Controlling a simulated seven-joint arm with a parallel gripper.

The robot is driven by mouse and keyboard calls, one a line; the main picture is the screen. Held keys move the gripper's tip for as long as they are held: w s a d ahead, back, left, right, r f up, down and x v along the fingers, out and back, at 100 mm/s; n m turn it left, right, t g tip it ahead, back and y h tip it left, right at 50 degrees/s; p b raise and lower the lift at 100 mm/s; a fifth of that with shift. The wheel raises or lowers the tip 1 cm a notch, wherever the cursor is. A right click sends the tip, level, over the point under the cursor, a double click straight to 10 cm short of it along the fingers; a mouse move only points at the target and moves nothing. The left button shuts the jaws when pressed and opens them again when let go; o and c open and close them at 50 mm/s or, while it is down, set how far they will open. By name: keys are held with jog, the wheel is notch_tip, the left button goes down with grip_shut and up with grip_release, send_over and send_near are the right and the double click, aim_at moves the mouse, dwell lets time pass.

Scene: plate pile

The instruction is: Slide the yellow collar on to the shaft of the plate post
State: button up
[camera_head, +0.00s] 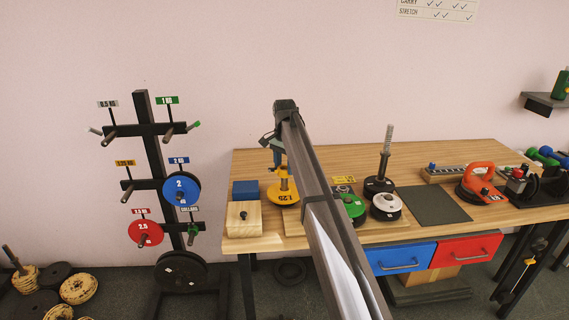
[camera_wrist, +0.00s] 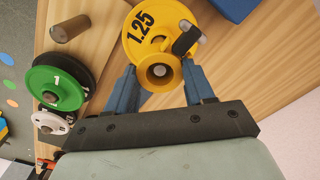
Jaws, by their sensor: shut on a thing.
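My gripper (camera_wrist: 160,78) is shut on the yellow collar (camera_wrist: 150,83), with one blue finger on each side of it. The collar has a dark lever (camera_wrist: 185,41) and its round bore faces the wrist camera. A small grey round end, which looks like a shaft tip, shows inside the bore. The yellow 1.25 plate (camera_wrist: 143,28) lies just beyond the collar. In the head view the collar (camera_head: 283,172) is upright above the yellow plate (camera_head: 275,194), and my arm partly covers both. How far the collar is down the shaft cannot be told.
A green plate (camera_wrist: 58,88) and a white plate (camera_wrist: 50,122) lie left in the wrist view. A wooden block (camera_head: 244,218) and blue block (camera_head: 245,189) stand beside the yellow plate. A tall post (camera_head: 385,158) stands farther right. The dark mat (camera_head: 433,205) is clear.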

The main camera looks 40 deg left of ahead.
aim_at(284, 179)
jog(key=shift+f, duration=0.1)
dwell(0.6)
jog(key=shift+f, duration=1.9)
jog(key=shift+f, duration=0.3)
jog(key=shift+f, duration=0.9)
jog(key=o, duration=1.2)
jog(key=shift+r, duration=0.1)
notch_tip(284, 179, up, 14)
jog(key=shift+f, duration=0.2)
